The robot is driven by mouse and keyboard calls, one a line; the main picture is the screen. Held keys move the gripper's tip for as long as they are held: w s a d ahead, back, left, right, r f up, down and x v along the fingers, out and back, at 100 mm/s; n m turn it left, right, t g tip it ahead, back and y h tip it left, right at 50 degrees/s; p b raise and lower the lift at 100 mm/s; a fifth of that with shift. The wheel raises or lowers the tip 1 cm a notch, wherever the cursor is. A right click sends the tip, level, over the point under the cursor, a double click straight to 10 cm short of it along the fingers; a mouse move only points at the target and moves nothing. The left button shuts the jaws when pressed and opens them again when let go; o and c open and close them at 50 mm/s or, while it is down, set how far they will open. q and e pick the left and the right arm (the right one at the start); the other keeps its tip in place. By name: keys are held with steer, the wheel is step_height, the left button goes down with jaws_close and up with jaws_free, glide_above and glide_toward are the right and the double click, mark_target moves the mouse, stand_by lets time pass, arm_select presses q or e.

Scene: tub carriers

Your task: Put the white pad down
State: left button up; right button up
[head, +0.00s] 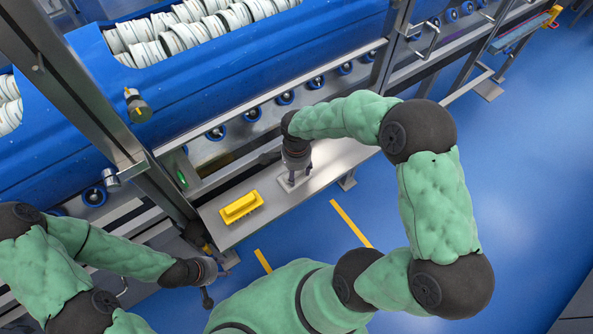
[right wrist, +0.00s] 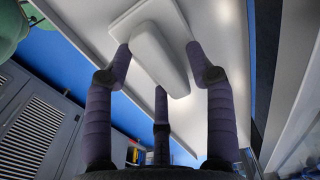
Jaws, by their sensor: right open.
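The white pad (head: 288,184) lies flat on the grey metal shelf (head: 335,158), partly hidden under my right gripper (head: 294,177) in the head view. In the right wrist view the white pad (right wrist: 160,55) is a flat plate with a raised rounded grip. There, the three dark fingers of my right gripper (right wrist: 163,70) are spread around the grip, with visible gaps at the sides. My left gripper (head: 218,279) hangs low at the left, beside the shelf's near end. Its fingers are spread and empty.
A yellow pad (head: 241,207) with a raised grip sits on the shelf to the left of the white one. Behind the shelf is a metal frame with blue rollers and a big blue tub (head: 190,90) of white rolls. Blue floor (head: 530,180) is clear at right.

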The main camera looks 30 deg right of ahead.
mark_target(296, 173)
steer(key=shift+f, duration=0.15)
step_height(296, 173, up, 11)
steer(key=p, duration=0.4)
steer(key=shift+a, duration=0.15)
steer(key=shift+s+f, duration=0.1)
steer(key=shift+f, duration=0.05)
